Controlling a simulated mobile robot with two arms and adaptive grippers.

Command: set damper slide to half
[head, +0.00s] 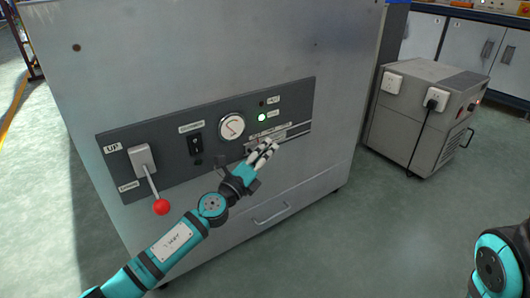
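The damper slide (298,132) looks like a long, slightly raised slot at the lower right of the dark control panel, with a small label strip above it. My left gripper (264,150) is at the left part of this slot, its pale fingers close against the panel. The fingers cover that stretch of the slot, and I see no slide knob clear of them. Whether they touch or hold a knob, and how far apart they are, is too small to tell. My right arm shows only at the lower right edge; its gripper is out of view.
The panel (170,187) also carries a red-balled lever (161,206), a black rocker switch (196,145), a round gauge (231,127) and a lit green lamp (262,117). Below is a drawer handle (271,213). A grey wheeled unit (400,125) stands at right. Floor in front is clear.

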